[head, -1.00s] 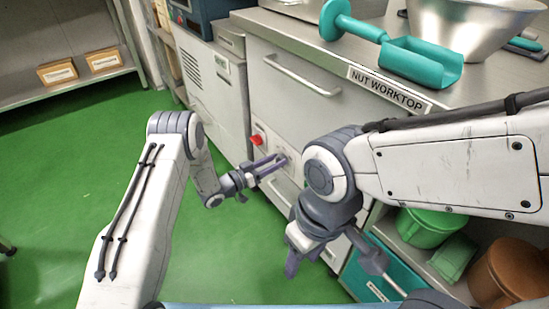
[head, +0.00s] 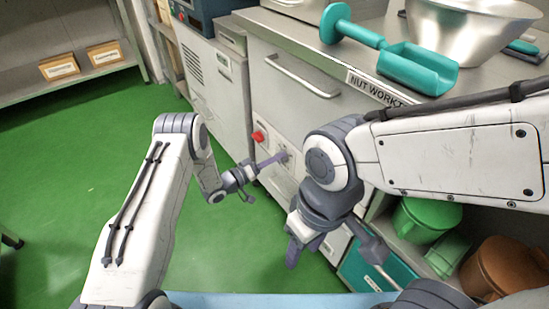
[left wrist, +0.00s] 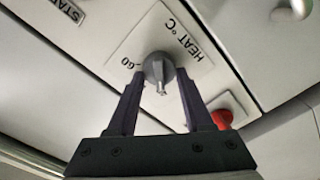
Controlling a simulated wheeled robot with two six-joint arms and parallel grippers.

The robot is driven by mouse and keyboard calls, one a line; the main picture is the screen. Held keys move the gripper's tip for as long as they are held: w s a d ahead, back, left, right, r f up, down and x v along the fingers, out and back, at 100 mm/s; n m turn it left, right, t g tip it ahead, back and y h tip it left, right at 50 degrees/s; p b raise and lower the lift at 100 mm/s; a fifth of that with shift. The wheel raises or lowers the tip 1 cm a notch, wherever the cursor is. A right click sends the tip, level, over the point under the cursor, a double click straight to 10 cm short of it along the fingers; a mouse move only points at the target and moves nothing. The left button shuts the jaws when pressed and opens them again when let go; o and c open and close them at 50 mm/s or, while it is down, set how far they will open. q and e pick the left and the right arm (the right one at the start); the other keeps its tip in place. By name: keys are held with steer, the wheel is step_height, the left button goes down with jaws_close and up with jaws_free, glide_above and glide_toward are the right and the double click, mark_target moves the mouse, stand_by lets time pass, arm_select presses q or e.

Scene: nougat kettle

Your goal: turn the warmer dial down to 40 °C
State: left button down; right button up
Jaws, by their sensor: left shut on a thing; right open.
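The warmer dial is a small grey knob (left wrist: 158,68) on a pale plate marked "HEAT °C" (left wrist: 185,40), which appears upside down in the left wrist view. A "60" mark (left wrist: 131,63) shows beside it; the other marks are hidden or out of view. My left gripper (left wrist: 157,78) is shut on the dial, one finger on each side. In the head view my left gripper (head: 281,157) reaches the front panel below the worktop, and the dial is mostly hidden there. My right gripper (head: 304,248) is open and empty, pointing down in front of the cabinet.
A red knob (head: 258,137) sits close to the dial, near one finger. A drawer handle (head: 300,78) is above. A teal scoop (head: 420,68) and a steel bowl (head: 470,30) are on the worktop. Bins (head: 422,220) are on the lower right shelf. Green floor (head: 60,190) is clear at left.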

arm_select(q)
steer(key=shift+f, duration=0.15)
steer(key=shift+c, duration=1.5)
jaws_free()
steer(key=p+v, duration=0.3)
steer(key=v, duration=0.7)
steer(key=shift+s+a, duration=0.2)
